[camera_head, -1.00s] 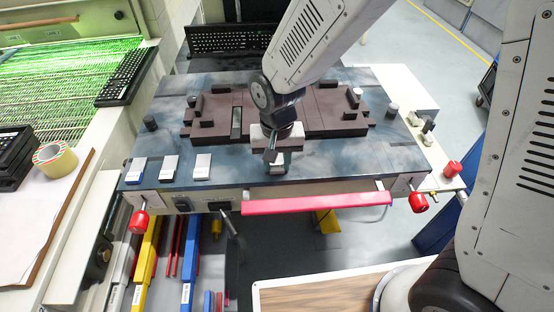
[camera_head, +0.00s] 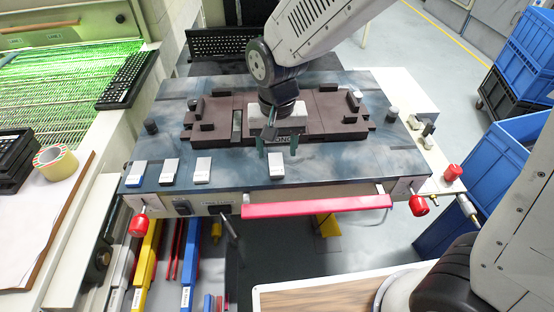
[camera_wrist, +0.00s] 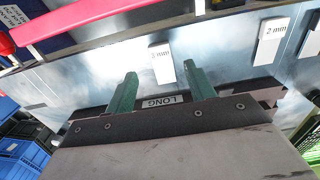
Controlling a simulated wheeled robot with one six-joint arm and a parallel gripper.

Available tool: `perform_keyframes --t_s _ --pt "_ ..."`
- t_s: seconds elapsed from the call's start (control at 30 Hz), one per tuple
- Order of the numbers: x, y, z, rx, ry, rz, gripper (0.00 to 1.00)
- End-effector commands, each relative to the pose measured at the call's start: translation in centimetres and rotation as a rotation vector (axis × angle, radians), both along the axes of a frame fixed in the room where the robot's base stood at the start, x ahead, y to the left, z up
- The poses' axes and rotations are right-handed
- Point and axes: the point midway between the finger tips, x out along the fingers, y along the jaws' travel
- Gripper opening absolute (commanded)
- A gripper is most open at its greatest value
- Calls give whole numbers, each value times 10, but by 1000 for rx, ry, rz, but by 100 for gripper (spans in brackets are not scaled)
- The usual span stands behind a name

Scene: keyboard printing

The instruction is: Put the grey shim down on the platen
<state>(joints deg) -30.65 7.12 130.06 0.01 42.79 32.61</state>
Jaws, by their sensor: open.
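The grey shim (camera_head: 277,166) has a pale top and lies flat on the platen (camera_head: 340,163) near its front edge, to the right of the other shims. My gripper (camera_head: 278,148) is open and empty just behind and above it. In the wrist view the shim (camera_wrist: 163,64), with a label that seems to read "3 mm", shows between and beyond the two green fingers (camera_wrist: 160,74), apart from them. The platen is a mottled blue-grey plate, and its sheen shows in the wrist view (camera_wrist: 225,60).
Three more shims lie along the platen's front left, one blue-sided (camera_head: 136,173). A brown fixture (camera_head: 330,112) sits behind my gripper. A pink-red bar (camera_head: 318,204) runs along the front, with red knobs (camera_head: 419,205) at the corners. The platen's front right is clear.

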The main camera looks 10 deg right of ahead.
Motion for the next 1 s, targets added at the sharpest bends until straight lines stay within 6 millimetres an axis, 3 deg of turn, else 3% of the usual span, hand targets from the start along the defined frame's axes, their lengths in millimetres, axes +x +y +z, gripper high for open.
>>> perform_keyframes --t_s 0.1,0.3,0.67,0.77,0.83,1.0 --pt "0 0 25 2 -3 0 54" --pt "0 0 51 1 -2 0 54" --pt "-1 -7 62 2 -3 -1 54" --pt "-8 -30 78 7 -15 -3 54" --pt "-17 -56 94 12 -27 -3 54" --pt "-62 -129 131 16 -62 2 54"
